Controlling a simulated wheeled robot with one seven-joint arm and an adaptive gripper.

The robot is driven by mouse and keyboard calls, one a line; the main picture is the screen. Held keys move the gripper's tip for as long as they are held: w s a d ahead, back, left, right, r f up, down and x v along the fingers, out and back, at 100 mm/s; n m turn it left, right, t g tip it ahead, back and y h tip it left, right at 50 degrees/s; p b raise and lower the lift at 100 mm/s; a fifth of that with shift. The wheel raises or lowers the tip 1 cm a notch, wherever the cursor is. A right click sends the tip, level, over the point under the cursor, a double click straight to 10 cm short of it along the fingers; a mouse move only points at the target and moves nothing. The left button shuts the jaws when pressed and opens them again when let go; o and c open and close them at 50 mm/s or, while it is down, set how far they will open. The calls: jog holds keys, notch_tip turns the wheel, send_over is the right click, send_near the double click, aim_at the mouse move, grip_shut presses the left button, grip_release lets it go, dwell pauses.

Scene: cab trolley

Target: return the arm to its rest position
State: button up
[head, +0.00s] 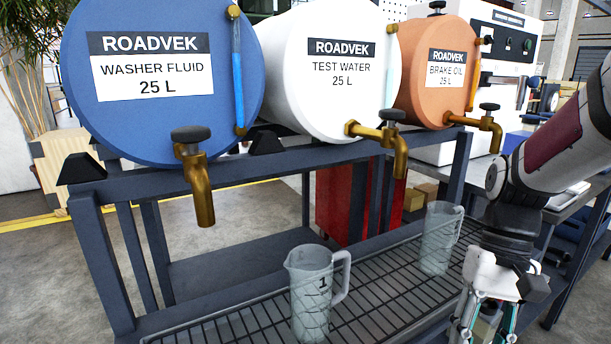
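My arm (545,140) comes in from the right edge, with its wrist bent downward. My gripper (487,332) hangs at the lower right, pointing down, in front of the rack's right part. Its fingers run out of the bottom of the picture, so the tips are hidden. I cannot tell whether it is open or shut. A clear measuring jug (311,290) marked 1 stands on the wire grating below the taps. A second clear jug (437,240) stands farther right on the grating, left of my gripper and apart from it in the picture.
A dark metal rack (210,176) carries a blue washer fluid drum (150,130), a white test water drum (320,105) and an orange brake oil drum (420,95), each with a brass tap. The wire grating (385,290) is bare between the jugs. A grey worktop (575,212) lies behind my arm.

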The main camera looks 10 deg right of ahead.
jog(key=s+a+r+n+t+h, duration=0.1)
jog(key=s+a+r+n+t, duration=0.15)
jog(key=s+a, duration=0.35)
jog(key=s+a+r+n+t+h, duration=0.1)
jog(key=s+a+r+t+h, duration=0.2)
jog(key=s, duration=0.5)
notch_tip(320, 180, up, 24)
jog(key=t+y+p, duration=0.1)
jog(key=t+p, duration=0.1)
jog(key=p, duration=1.9)
jog(key=shift+p, duration=0.35)
